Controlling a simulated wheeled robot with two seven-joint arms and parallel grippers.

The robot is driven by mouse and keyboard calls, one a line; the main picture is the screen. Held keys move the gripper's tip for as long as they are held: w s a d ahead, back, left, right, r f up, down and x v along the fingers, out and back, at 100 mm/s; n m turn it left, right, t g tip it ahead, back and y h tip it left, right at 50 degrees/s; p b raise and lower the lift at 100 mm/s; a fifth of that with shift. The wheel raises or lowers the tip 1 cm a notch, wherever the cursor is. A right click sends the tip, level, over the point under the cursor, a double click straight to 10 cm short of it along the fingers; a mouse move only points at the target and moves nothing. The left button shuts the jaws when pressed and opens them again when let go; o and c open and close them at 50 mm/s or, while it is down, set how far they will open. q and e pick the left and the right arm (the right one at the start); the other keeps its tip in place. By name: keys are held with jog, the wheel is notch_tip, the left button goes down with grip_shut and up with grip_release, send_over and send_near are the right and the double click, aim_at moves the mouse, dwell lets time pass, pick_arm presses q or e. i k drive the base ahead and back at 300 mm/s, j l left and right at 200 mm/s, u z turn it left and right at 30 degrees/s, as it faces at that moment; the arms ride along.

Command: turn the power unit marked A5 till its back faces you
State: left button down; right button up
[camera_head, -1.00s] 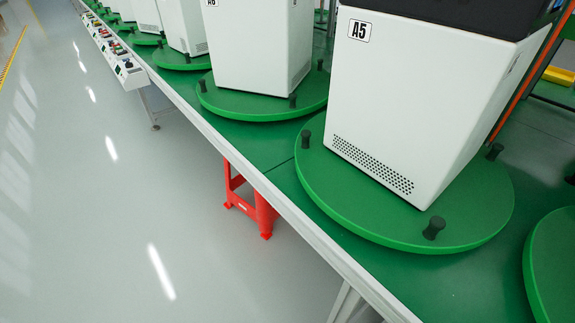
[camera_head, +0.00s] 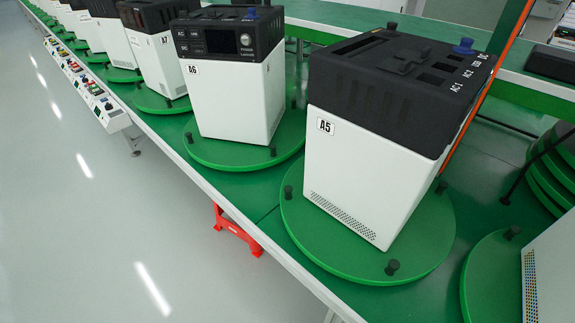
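The power unit marked A5 (camera_head: 362,180) is a white box with a black top section, standing upright on a round green turntable (camera_head: 305,238). Its A5 label is at the upper left of the white side towards me, with a vent grille low on that side. Port labels such as AC 1 and AC 2 show along the right edge of its top, beside a blue knob (camera_head: 465,45). Black pegs (camera_head: 392,267) stand on the turntable's rim. Neither of my grippers is in view.
Unit A6 (camera_head: 230,95) stands on its own turntable to the left, its screen side towards me, with more units beyond. Another turntable (camera_head: 490,270) with a white unit is at the right. A red stool (camera_head: 237,235) is under the line; the grey floor at left is clear.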

aim_at(426, 240)
jog(key=i+j+z, duration=0.15)
jog(key=j, duration=0.3)
jog(key=i+j+z, duration=0.15)
jog(key=j, duration=0.3)
jog(key=i+j+z, duration=0.15)
jog(key=j, duration=0.35)
jog(key=i+j+z, duration=0.2)
jog(key=j, duration=0.3)
jog(key=i+j+z, duration=0.15)
jog(key=j, duration=0.35)
jog(key=i+j+z, duration=0.15)
jog(key=j, duration=0.35)
jog(key=k, duration=0.05)
